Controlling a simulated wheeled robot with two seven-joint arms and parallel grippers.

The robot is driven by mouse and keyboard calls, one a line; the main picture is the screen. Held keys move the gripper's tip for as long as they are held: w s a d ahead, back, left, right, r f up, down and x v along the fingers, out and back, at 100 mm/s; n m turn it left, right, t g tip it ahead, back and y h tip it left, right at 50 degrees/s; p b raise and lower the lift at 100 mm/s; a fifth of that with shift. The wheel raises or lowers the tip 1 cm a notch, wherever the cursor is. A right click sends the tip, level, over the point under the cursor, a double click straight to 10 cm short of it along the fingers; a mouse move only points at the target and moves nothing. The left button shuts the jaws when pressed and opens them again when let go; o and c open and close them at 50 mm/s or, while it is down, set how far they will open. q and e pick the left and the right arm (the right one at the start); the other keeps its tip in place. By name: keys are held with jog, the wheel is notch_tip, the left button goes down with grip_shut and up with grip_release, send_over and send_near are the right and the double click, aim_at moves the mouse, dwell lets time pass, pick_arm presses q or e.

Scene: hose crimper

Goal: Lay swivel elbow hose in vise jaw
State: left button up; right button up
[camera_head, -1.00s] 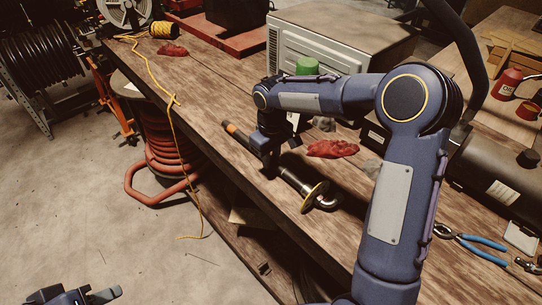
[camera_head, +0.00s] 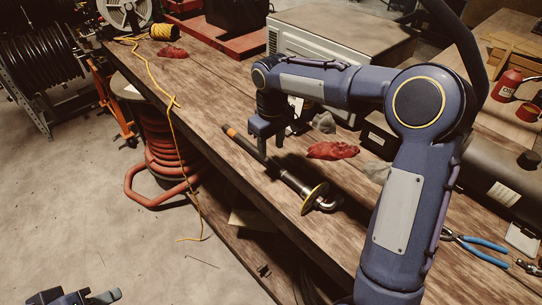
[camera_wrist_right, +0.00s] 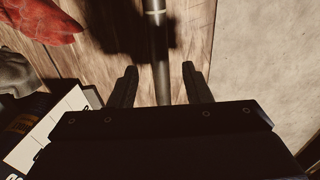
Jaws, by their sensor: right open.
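The swivel elbow hose (camera_head: 297,184) lies along the front edge of the wooden bench. It has a dark tube with an orange band near its far end, a shiny metal sleeve, a yellow-rimmed disc and a bent metal elbow at the near end. My right gripper (camera_head: 264,146) is open above the dark tube. In the right wrist view, the open fingers (camera_wrist_right: 160,82) stand either side of the hose (camera_wrist_right: 159,55), with nothing gripped. My left gripper (camera_head: 92,298) shows only partly at the bottom left, away from the bench. I cannot make out a vise jaw.
Red rags (camera_head: 332,150) lie just right of the hose. A pale boxy machine (camera_head: 335,45) stands behind. Blue-handled pliers (camera_head: 480,248) lie at the right. A yellow cord (camera_head: 168,110) hangs over the bench edge. Bare bench top (camera_head: 205,80) shows beyond the hose.

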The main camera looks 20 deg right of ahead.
aim_at(271, 161)
notch_tip(271, 161, up, 6)
jog(key=s+d+r+m+t+y, duration=0.1)
jog(key=s+d+r, duration=0.2)
jog(key=s, duration=0.5)
jog(key=s+a+f+m+t+y, duration=0.1)
jog(key=s+f+m+t, duration=0.1)
jog(key=s, duration=0.7)
jog(key=s+a+f+m+t+y, duration=0.1)
jog(key=s+f+m+t, duration=0.1)
jog(key=s, duration=0.8)
notch_tip(271, 161, down, 3)
jog(key=shift+s+r+m+y, duration=0.15)
jog(key=shift+s+m+y, duration=0.2)
jog(key=shift+m, duration=0.35)
jog(key=shift+c, duration=0.8)
